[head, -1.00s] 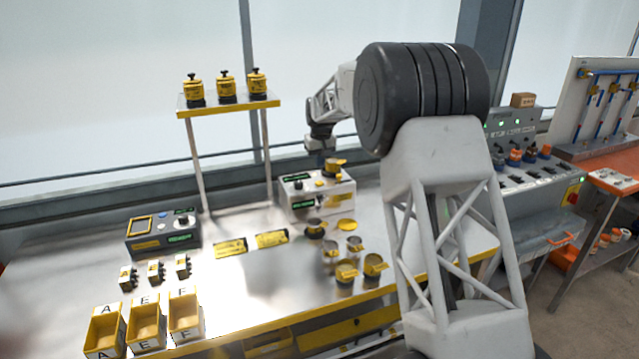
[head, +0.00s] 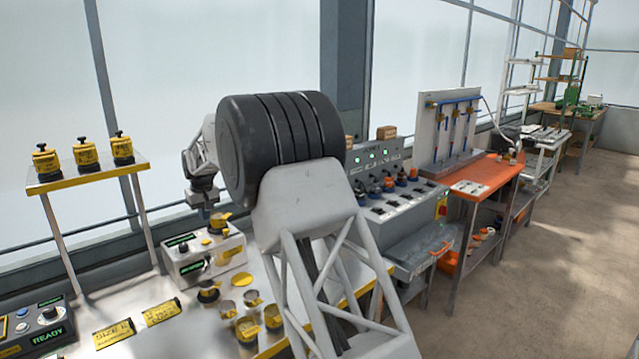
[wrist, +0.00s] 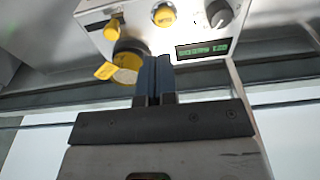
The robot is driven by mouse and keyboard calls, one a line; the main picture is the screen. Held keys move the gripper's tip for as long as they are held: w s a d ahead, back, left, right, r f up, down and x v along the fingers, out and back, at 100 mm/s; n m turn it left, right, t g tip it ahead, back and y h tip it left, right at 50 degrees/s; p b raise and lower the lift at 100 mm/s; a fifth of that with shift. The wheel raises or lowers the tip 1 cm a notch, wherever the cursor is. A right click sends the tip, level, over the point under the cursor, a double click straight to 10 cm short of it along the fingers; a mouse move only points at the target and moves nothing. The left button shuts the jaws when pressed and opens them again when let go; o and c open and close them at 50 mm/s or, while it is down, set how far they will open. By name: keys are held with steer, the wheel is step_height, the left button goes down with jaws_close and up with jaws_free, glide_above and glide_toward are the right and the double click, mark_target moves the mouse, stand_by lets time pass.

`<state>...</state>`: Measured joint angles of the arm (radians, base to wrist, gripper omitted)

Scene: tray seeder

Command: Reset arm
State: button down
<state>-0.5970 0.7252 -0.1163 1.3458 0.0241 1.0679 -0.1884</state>
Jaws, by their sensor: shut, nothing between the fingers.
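My gripper (wrist: 154,78) shows in the wrist view with its two dark fingers side by side, shut and empty. They point toward a white control box (wrist: 191,34) with a green display, a yellow button and a dark knob. A yellow cup with pale contents (wrist: 126,66) sits at that box, just left of the fingertips. In the head view the same white box (head: 190,266) stands on the metal bench with a yellow-and-dark cup (head: 219,223) on it. My wrist hangs above the box there; the fingers are too small to make out.
Several cups (head: 247,330) stand on the bench in front of the white box. A raised shelf (head: 88,178) holds three yellow-topped units. A dark READY box (head: 37,329) is at the lower left. A grey console (head: 390,205) and an orange table (head: 478,178) stand to the right.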

steer(key=s+d+r+m, duration=0.1)
steer(key=s+d+r, duration=0.4)
steer(key=d, duration=0.6)
steer(key=s+d+r+m, duration=0.1)
steer(key=s+d+r, duration=0.35)
steer(key=d, duration=0.55)
steer(key=s+d+r+m, duration=0.1)
steer(key=s+d+r, duration=0.4)
steer(key=d, duration=0.6)
steer(key=s+d+r+m+t, duration=0.1)
steer(key=s+d+r+m, duration=0.2)
steer(key=s+d, duration=1.25)
steer(key=s+d+f+m, duration=0.1)
steer(key=s+d+f, duration=0.2)
steer(key=s, duration=0.6)
steer(key=s+d+f+m, duration=0.1)
steer(key=s+d+f, duration=0.2)
steer(key=s+d, duration=0.3)
steer(key=s+d+f+m+h, duration=0.1)
steer(key=s+d+f, duration=0.2)
steer(key=s, duration=1.1)
steer(key=shift+d+f+t, duration=0.3)
steer(key=shift+d+f, duration=0.1)
steer(key=shift+d, duration=0.45)
